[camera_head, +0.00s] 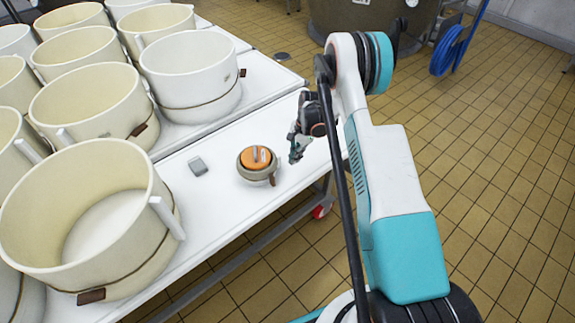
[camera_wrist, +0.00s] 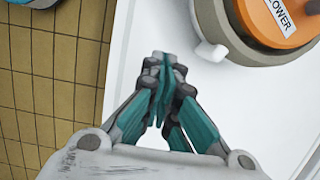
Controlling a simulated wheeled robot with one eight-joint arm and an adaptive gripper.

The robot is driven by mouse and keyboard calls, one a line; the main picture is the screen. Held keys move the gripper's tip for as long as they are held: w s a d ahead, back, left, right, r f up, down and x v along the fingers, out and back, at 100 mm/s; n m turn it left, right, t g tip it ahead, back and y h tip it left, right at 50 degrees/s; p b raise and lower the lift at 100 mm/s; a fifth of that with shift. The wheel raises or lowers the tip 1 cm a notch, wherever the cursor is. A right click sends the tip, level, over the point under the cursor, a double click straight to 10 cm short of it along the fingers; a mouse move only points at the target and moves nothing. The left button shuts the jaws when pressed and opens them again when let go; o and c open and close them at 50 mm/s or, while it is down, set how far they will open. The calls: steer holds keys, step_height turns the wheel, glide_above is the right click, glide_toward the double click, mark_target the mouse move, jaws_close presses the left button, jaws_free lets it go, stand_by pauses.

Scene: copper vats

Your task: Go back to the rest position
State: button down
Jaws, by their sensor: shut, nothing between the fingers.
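My gripper (camera_head: 297,150) is above the right edge of the white table (camera_head: 232,222), to the right of a small grey pot with an orange lid (camera_head: 257,163). In the wrist view my gripper (camera_wrist: 164,62) has its fingertips together with nothing between them. The pot (camera_wrist: 215,32) is at the upper right there, apart from the fingers, and its orange lid carries a label whose visible letters read "LOWER". The lid sits on the pot.
A small grey block (camera_head: 197,166) lies left of the pot. Several large cream vats (camera_head: 92,215) crowd the table's left side. A blue hose reel (camera_head: 447,50) and a big dark vat (camera_head: 365,22) stand behind. Tiled floor (camera_head: 500,170) on the right is clear.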

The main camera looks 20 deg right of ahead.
step_height(320, 180, up, 20)
steer(key=n+t+p, duration=0.1)
steer(key=n+t, duration=0.1)
steer(key=n, duration=0.1)
steer(key=s+a+r+n+h, duration=0.1)
steer(key=s+a+r, duration=0.1)
steer(key=r, duration=0.3)
steer(key=s+a+r+n+t, duration=0.1)
steer(key=s+r, duration=0.2)
steer(key=r, duration=0.2)
steer(key=s+a+r+n+h, duration=0.1)
steer(key=s+a+r, duration=0.1)
steer(key=r, duration=0.2)
steer(key=s+a+r+n+t, duration=0.2)
steer(key=s+a+r+n, duration=0.2)
steer(key=s+r, duration=0.6)
steer(key=s+a+f+n+t, duration=0.1)
steer(key=s+n, duration=0.1)
steer(key=s, duration=0.5)
steer(key=s+a+f+n+t, duration=0.1)
steer(key=s+n+t, duration=0.1)
steer(key=s, duration=0.6)
steer(key=shift+s+a+h, duration=0.2)
steer(key=shift+a+h, duration=0.15)
steer(key=shift+h, duration=0.05)
